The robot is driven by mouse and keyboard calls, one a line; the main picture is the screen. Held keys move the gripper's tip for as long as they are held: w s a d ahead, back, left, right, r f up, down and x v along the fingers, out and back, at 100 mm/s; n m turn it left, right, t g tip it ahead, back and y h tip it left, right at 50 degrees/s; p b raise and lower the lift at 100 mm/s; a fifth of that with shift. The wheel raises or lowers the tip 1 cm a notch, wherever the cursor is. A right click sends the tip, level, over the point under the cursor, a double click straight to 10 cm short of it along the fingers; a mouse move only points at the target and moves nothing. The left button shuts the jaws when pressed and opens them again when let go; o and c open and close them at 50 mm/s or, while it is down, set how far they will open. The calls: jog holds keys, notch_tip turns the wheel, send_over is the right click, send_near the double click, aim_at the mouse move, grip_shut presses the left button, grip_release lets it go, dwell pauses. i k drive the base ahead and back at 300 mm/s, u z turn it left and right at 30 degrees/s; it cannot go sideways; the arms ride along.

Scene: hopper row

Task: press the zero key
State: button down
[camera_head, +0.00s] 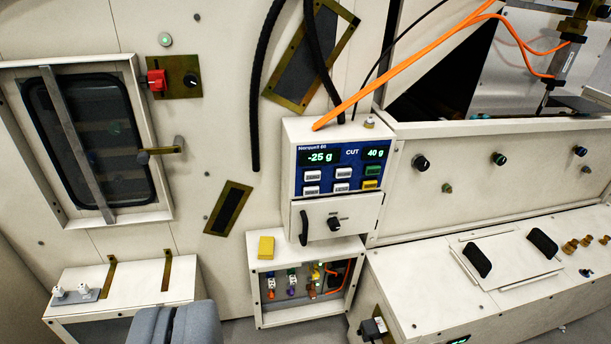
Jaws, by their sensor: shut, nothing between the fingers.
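The scale controller (335,160) is a cream box with a blue panel, right of centre. Its display reads -25 g on the left and 40 g on the right, with CUT between them. Below are two rows of keys. The top-left white key (312,176) looks like the zero key, though its small label is hard to read. A green key (372,171) and a yellow key (370,184) are at the right. My gripper (171,318) shows as two grey fingers at the bottom edge, shut and empty. It is below and left of the panel, apart from it.
Below the keys is a small door with a black handle (304,228) and a knob. An open connector box (258,290) with a yellow block on top stands beneath. Black hoses (257,110) and an orange cable (400,72) run near the controller. A ledge (130,280) is at lower left.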

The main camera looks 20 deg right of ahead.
aim_at(316, 174)
jog(key=i, duration=0.95)
jog(key=z, duration=0.05)
